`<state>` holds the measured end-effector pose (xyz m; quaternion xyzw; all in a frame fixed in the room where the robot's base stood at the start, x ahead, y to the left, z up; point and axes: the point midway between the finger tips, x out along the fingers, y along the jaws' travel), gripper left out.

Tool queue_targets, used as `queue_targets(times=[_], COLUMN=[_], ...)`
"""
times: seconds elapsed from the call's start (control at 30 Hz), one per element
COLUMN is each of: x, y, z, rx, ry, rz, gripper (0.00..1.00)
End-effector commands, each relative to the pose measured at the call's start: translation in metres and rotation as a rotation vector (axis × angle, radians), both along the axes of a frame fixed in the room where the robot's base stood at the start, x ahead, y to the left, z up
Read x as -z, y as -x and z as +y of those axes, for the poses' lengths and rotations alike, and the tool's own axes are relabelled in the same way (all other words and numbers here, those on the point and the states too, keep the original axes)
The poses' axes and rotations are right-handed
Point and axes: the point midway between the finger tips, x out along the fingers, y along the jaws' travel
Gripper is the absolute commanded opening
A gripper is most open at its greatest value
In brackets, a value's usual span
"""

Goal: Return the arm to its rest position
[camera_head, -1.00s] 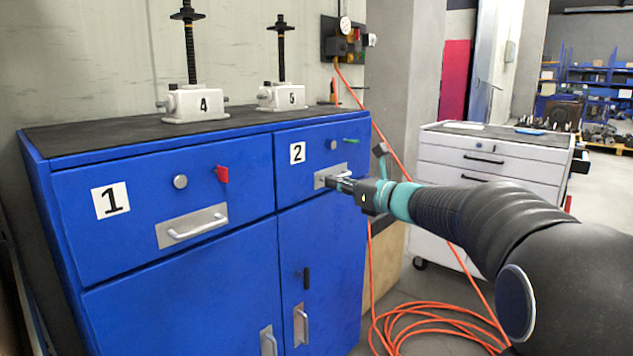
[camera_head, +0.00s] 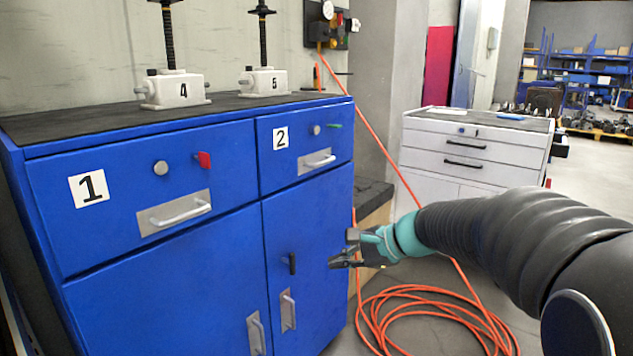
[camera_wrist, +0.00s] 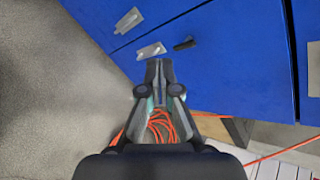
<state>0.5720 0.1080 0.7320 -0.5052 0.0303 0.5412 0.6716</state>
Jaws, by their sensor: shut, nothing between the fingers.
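My gripper (camera_head: 344,251) is in front of the right side of the blue cabinet (camera_head: 160,275), below drawer 2 (camera_head: 307,150), apart from its handle. In the wrist view my gripper (camera_wrist: 159,66) points toward the cabinet's blue front (camera_wrist: 235,60), its fingers together with nothing between them. Drawer 1 (camera_head: 130,190) and drawer 2 both look shut. My arm reaches in from the right edge of the head view.
Screw jacks 4 (camera_head: 175,90) and 5 (camera_head: 264,82) stand on the cabinet top. An orange hose (camera_head: 375,315) lies coiled on the floor below my gripper. A white drawer cart (camera_head: 470,150) stands behind my arm. Open floor lies at right.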

Motion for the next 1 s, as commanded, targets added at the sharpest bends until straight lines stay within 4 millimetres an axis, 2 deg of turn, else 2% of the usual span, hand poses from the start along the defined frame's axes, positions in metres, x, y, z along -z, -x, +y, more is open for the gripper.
queue_targets(times=[0.03, 0.2, 0.4, 0.5, 0.6, 0.73, 0.83, 1.0], x=[0.010, 0.041, 0.061, 0.066, 0.067, 0.064, 0.058, 0.045], y=[0.022, 0.097, 0.177, 0.208, 0.235, 0.261, 0.272, 0.277], z=[-0.004, -0.030, -0.070, -0.088, -0.103, -0.113, -0.112, -0.109], rx=[-0.068, -0.342, -0.648, -0.762, -0.833, -0.861, -0.849, -0.824], ry=[0.101, 0.461, 0.828, 0.976, 1.095, 1.195, 1.221, 1.244], rz=[-0.033, -0.146, -0.255, -0.294, -0.323, -0.358, -0.397, -0.446], gripper=[0.00, 0.00, 0.00, 0.00, 0.00, 0.00, 0.00, 0.00])
